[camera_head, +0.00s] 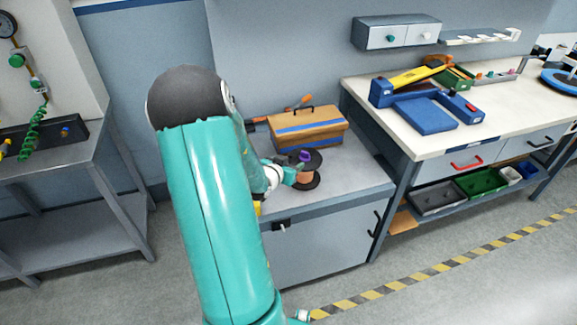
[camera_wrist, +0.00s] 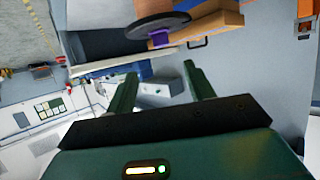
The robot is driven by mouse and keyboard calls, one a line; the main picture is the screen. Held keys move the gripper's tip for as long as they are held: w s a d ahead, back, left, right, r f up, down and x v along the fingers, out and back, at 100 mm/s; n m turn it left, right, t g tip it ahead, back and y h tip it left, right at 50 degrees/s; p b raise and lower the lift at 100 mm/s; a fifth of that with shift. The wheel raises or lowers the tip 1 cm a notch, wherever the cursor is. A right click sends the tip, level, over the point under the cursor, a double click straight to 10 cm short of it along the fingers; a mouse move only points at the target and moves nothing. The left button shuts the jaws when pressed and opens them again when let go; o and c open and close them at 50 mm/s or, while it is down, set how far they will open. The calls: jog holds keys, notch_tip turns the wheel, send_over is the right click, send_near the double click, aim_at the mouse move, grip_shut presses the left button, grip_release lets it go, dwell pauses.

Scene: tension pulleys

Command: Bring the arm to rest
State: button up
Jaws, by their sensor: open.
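My teal arm rises in the middle of the head view and bends down toward the grey cabinet. My gripper (camera_head: 283,172) is over the cabinet top, beside a dark spool (camera_head: 312,160) with a copper-coloured middle and a purple knob (camera_head: 304,155). In the wrist view my gripper (camera_wrist: 158,85) has its two green fingers well apart, with nothing between them. The spool's dark disc (camera_wrist: 150,28) and purple knob (camera_wrist: 159,39) lie beyond the fingertips there. I cannot tell from these views whether a finger touches the spool.
A wooden toolbox (camera_head: 300,127) with a blue stripe stands behind the spool on the cabinet (camera_head: 355,185). A white workbench (camera_head: 440,140) with a blue fixture (camera_head: 425,113) is at the right. A metal table (camera_head: 60,155) is at the left. Open floor lies in front.

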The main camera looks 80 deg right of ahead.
jog(key=shift+w+a, duration=0.1)
jog(key=shift+w, duration=0.1)
dwell(0.4)
